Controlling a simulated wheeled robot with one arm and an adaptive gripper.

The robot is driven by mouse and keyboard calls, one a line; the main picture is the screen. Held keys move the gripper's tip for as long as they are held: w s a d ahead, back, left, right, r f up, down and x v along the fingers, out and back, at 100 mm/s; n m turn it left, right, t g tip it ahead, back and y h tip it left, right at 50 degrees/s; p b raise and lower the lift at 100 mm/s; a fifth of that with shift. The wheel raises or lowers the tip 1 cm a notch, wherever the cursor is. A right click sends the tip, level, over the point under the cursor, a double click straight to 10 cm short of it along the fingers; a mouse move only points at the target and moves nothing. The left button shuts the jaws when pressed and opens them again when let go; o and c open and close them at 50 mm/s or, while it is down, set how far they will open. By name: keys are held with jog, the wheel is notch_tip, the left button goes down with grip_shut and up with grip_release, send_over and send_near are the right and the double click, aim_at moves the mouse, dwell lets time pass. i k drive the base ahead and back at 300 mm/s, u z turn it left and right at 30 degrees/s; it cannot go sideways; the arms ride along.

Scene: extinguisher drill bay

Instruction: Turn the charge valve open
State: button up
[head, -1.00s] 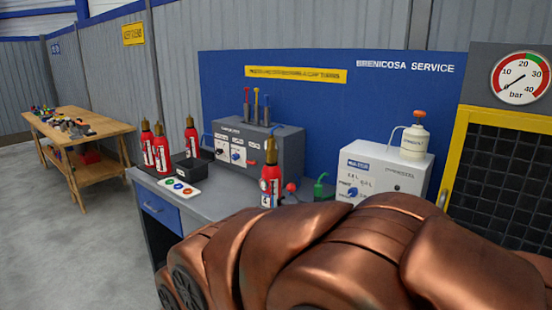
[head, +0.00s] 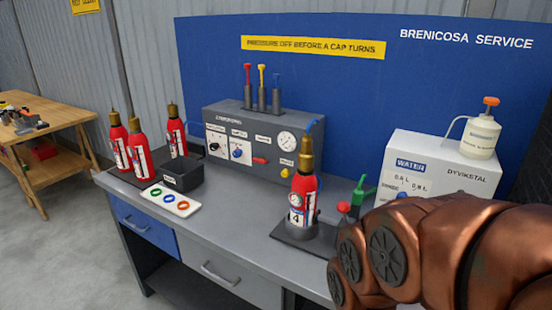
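The grey charging unit (head: 225,118) stands at the back of the bench. Its front has a dark knob (head: 216,146), a blue knob (head: 237,153), a red lever (head: 260,160), a round gauge (head: 287,141) and a yellow knob (head: 284,173). The small labels are too blurred to tell which control is the charge valve. A red extinguisher with a brass top (head: 304,195) stands upright in a holder in front of the unit's right end. My copper-coloured arm fills the lower right; my gripper is not in view.
Several red extinguishers (head: 138,148) stand at the bench's left, beside a black box (head: 183,173) and a white tray of coloured rings (head: 171,199). A white water unit (head: 437,168) with a bottle (head: 480,136) stands right. A red knob (head: 343,207) and green handle (head: 362,192) stand between.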

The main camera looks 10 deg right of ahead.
aim_at(261, 160)
jog(key=z, duration=0.15)
jog(key=k, duration=0.35)
jog(key=u, duration=1.05)
jog(key=i, duration=0.95)
jog(key=u, duration=0.05)
